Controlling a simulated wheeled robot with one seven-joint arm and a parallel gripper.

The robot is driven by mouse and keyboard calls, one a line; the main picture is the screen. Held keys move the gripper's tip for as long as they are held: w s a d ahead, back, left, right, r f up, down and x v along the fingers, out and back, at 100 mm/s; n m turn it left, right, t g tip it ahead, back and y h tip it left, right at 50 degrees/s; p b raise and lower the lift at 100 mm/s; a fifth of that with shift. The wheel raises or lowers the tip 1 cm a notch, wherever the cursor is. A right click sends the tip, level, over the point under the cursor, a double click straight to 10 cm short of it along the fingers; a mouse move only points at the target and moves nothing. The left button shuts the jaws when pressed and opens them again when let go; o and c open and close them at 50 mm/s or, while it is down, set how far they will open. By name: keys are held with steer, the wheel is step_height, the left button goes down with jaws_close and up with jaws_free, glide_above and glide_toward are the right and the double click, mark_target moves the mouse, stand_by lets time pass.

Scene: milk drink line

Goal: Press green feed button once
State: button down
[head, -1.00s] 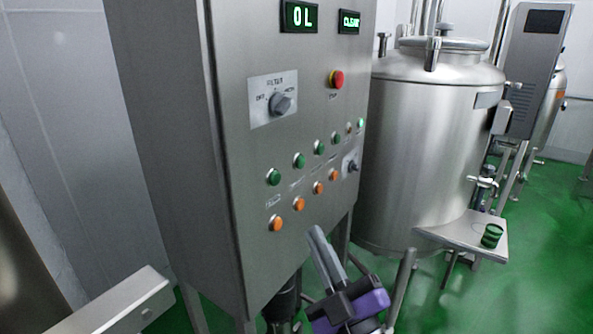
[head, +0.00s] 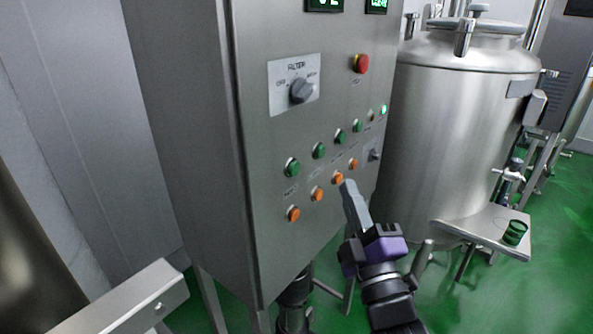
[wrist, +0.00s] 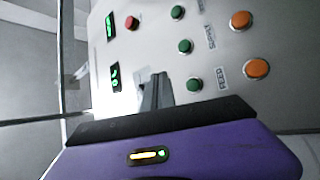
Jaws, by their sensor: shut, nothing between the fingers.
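The control cabinet (head: 215,130) carries a row of green buttons above a row of orange ones. In the wrist view, a green button (wrist: 194,85) has a label reading FEED beside it, with an orange button (wrist: 257,69) beyond the label. In the head view the labels are too small to read, so I cannot tell which green button (head: 319,150) is the feed one. My gripper (head: 349,185) is shut and empty. Its tips appear just right of the third orange button (head: 338,177), below the green row. I cannot tell whether they touch the panel.
A filter knob (head: 301,91) and a red stop button (head: 361,63) sit higher on the panel. A steel tank (head: 455,140) stands to the right, with a small shelf (head: 480,228) holding a green item (head: 515,232). A metal beam (head: 135,300) is at lower left.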

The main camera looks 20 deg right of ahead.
mark_target(294, 168)
steer(key=w+a+b, duration=0.5)
steer(key=w, duration=0.1)
steer(key=shift+w+b, duration=0.35)
steer(key=shift+w, duration=0.1)
stand_by(1.9)
steer(key=shift+w+a, duration=0.2)
steer(key=shift+w, duration=0.05)
steer(key=shift+w+a+b, duration=0.3)
steer(key=shift+w+b, duration=0.05)
steer(key=shift+b, duration=0.15)
stand_by(0.6)
stand_by(0.4)
steer(key=shift+s+d+p, duration=0.5)
steer(key=shift+s+p, duration=0.1)
steer(key=shift+s, duration=0.1)
